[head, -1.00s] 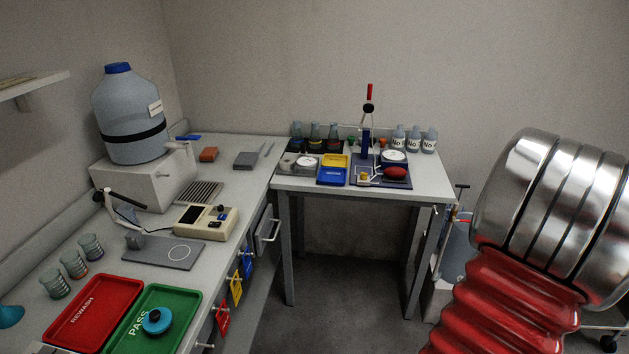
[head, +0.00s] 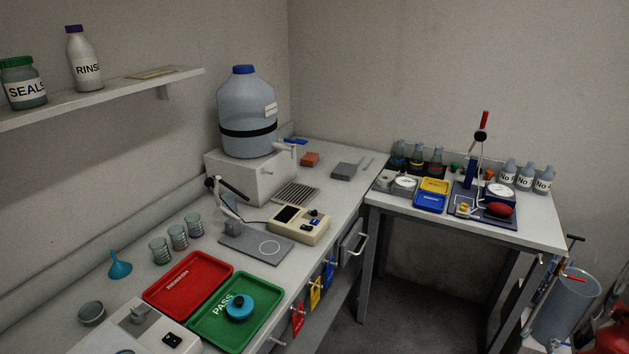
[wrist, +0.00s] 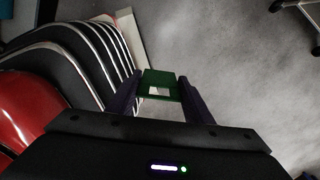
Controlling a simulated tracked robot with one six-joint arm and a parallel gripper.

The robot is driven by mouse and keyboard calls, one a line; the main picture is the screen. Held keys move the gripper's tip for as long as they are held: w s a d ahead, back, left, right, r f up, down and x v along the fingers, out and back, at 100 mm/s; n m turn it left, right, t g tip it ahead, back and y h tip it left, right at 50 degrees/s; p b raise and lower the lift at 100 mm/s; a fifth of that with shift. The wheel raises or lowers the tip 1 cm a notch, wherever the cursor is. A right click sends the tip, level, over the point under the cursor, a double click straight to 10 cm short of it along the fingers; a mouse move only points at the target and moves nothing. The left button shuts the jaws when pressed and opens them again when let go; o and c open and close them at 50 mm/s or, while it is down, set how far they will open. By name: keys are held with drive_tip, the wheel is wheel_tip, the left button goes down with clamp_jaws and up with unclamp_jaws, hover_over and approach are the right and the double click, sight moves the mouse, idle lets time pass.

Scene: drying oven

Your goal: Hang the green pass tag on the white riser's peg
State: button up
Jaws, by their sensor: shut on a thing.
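My gripper (wrist: 161,90) shows only in the wrist view. Its dark fingers are shut on the green pass tag (wrist: 159,76), a small green plate with a pale opening, held above grey floor. The white riser (head: 229,177) is the white block on the left bench in the head view, under a large blue-capped bottle. A small peg (head: 266,172) sticks out of its front face and looks bare. My gripper and the tag are not in the head view, so their distance from the peg cannot be told.
A drain grille (head: 296,194), a beige device (head: 299,225) and a grey plate stand (head: 262,246) are near the riser. Red (head: 298,318), yellow (head: 314,292) and blue (head: 330,271) tags hang on the bench front. Red (head: 188,284) and green (head: 236,311) trays lie nearer.

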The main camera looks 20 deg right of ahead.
drive_tip(key=w+d+r+n, duration=0.1)
drive_tip(key=w+r+n, duration=0.3)
drive_tip(key=w, duration=0.5)
drive_tip(key=w+r+n, duration=0.2)
drive_tip(key=w+n, duration=0.4)
drive_tip(key=w, duration=0.4)
drive_tip(key=w+d+r+n, duration=0.1)
drive_tip(key=w+r+n, duration=0.3)
drive_tip(key=w, duration=0.5)
drive_tip(key=w+a+r+n, duration=0.3)
drive_tip(key=w+a+n, duration=0.2)
drive_tip(key=w, duration=0.3)
drive_tip(key=w+a+r+n, duration=0.3)
drive_tip(key=w+a+n, duration=0.2)
drive_tip(key=w, duration=0.3)
drive_tip(key=w+a+r+n, duration=0.4)
drive_tip(key=a, duration=0.5)
drive_tip(key=w+a+r+n, duration=0.3)
drive_tip(key=w+a+n, duration=0.1)
drive_tip(key=a, duration=0.5)
drive_tip(key=w+a+r+n, duration=0.4)
drive_tip(key=w+a+n, duration=0.1)
drive_tip(key=a, duration=0.5)
drive_tip(key=shift+r, duration=0.35)
drive_tip(key=shift+s, duration=0.1)
